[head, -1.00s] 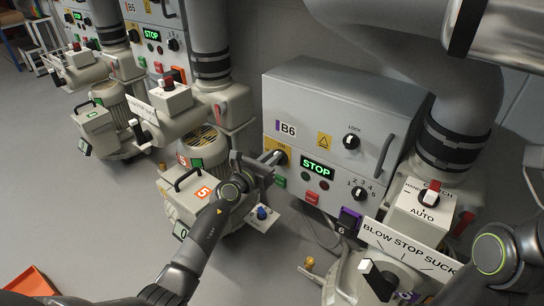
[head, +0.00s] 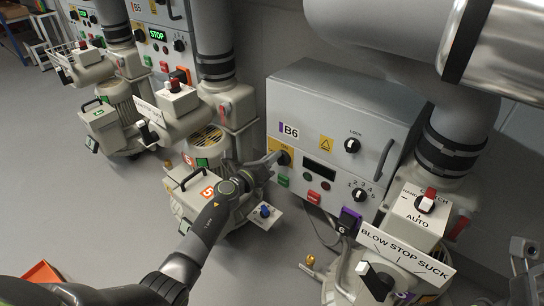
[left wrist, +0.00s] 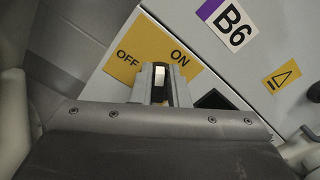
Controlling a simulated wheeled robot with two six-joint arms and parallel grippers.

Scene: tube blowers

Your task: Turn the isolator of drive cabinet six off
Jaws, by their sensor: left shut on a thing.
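Drive cabinet six is the grey box marked B6 (head: 345,120), and its display (head: 319,170) is dark. Its isolator has a yellow plate (head: 287,144) on the cabinet's left side. My left gripper (head: 278,160) is at this plate and hides most of the isolator handle. In the left wrist view, the plate (left wrist: 150,45) reads OFF and ON. The black handle with a white mark (left wrist: 159,76) is between my left gripper's fingers (left wrist: 159,88), which are shut on it. My right gripper (head: 525,250) shows only partly at the right edge; its jaws are unclear.
Cabinet B5 (head: 158,20) stands behind to the left, its display lit STOP. A blower with an orange 5 label (head: 207,193) stands close to my left forearm. A BLOW STOP SUCK sign (head: 405,250) and a HAND/AUTO switch box (head: 418,215) stand in front of B6.

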